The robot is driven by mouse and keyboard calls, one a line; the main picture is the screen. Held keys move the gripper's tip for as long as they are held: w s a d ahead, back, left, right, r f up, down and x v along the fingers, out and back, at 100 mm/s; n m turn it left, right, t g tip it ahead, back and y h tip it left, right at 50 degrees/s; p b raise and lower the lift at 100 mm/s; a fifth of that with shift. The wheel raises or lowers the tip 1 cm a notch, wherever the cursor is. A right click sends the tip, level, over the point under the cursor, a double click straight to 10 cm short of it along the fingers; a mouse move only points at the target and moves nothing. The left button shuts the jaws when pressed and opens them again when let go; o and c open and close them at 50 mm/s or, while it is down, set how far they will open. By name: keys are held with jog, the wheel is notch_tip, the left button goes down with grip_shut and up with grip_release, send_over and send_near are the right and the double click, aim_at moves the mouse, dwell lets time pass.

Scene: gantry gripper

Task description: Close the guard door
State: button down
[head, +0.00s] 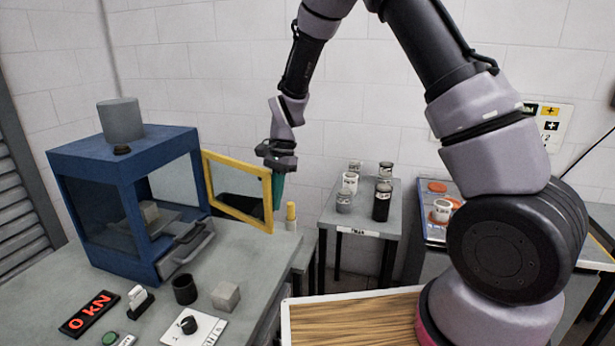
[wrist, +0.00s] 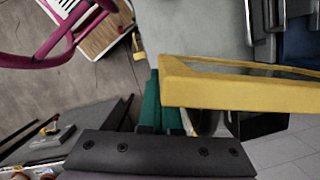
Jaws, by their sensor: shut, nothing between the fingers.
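The guard door (head: 237,163) is a yellow frame with a clear pane. It stands open, swung out to the right from the open side of the blue test housing (head: 115,155). In the wrist view the door (wrist: 240,94) reaches in from the right, with its end right at my fingers. My gripper (head: 278,195) has green fingers and is shut and empty at the free edge of the door. The fingers also show in the wrist view (wrist: 161,112). I cannot tell whether they touch the frame.
On the bench stand a dark cup (head: 185,289), a grey cube (head: 226,296), a knob panel (head: 194,328) and a red "0 kN" display (head: 90,313). A yellow-topped post (head: 291,212) stands near the gripper. A side table (head: 361,215) to the right holds several containers.

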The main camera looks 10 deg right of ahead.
jog(key=s+a+m+t, duration=0.1)
jog(key=s+a+m, duration=0.5)
jog(key=s+a, duration=0.45)
jog(key=w+a+m+t, duration=0.1)
jog(key=a+m, duration=0.5)
jog(key=a, duration=1)
jog(key=shift+a+m+t+y, duration=0.2)
jog(key=shift+m+t+y, duration=0.1)
jog(key=shift+m+t, duration=0.1)
